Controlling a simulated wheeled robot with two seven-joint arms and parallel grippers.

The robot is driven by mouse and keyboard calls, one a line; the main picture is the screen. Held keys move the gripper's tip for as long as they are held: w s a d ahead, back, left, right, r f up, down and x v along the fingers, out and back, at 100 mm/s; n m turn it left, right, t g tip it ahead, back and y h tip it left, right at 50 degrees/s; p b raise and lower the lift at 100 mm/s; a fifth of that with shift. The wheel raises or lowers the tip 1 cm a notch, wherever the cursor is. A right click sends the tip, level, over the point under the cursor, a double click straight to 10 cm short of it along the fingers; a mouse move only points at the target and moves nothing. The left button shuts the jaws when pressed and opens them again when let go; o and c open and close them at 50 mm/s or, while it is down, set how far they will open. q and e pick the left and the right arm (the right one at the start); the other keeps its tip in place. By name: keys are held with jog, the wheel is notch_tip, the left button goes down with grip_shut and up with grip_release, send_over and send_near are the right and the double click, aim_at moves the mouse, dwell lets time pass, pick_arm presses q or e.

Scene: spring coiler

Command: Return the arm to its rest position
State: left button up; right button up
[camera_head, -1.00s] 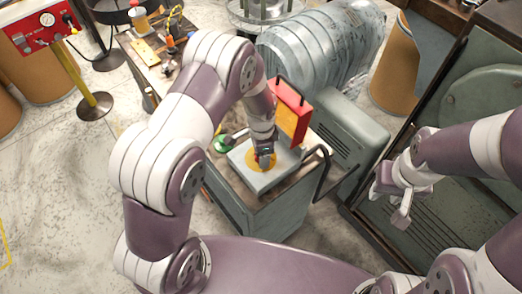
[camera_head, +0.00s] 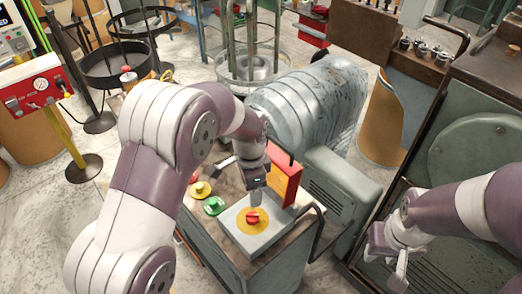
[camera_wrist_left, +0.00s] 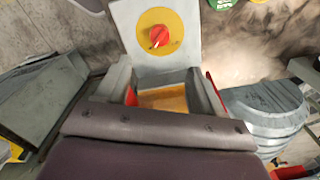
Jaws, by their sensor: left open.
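My left gripper (camera_head: 257,183) hangs above the grey control box and is open, with nothing between its fingers. In the left wrist view its two grey fingers (camera_wrist_left: 163,90) stand apart. The red knob (camera_head: 252,217) sits on a yellow disc (camera_head: 252,228) on the box's pale top. The knob also shows in the left wrist view (camera_wrist_left: 159,36), beyond the fingertips and clear of them. My right gripper (camera_head: 392,262) hangs at the right in front of the dark green machine. Its finger gap cannot be made out.
A red and yellow box (camera_head: 285,180) stands just right of my left gripper. Green (camera_head: 213,205) and yellow (camera_head: 200,189) buttons lie to its left. A big grey ribbed housing (camera_head: 310,100) is behind. A yellow post (camera_head: 75,140) stands at the left, with open floor near it.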

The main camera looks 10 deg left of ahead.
pick_arm(q)
jog(key=s+a+r+n, duration=0.1)
jog(key=s+a+n, duration=0.2)
jog(key=s+n, duration=0.3)
jog(key=s+a+r+n+t, duration=0.1)
jog(key=s+a+r+n, duration=0.1)
jog(key=s+n, duration=0.4)
jog(key=shift+s+a+r, duration=0.15)
jog(key=shift+s+a, duration=0.35)
jog(key=shift+s, duration=0.65)
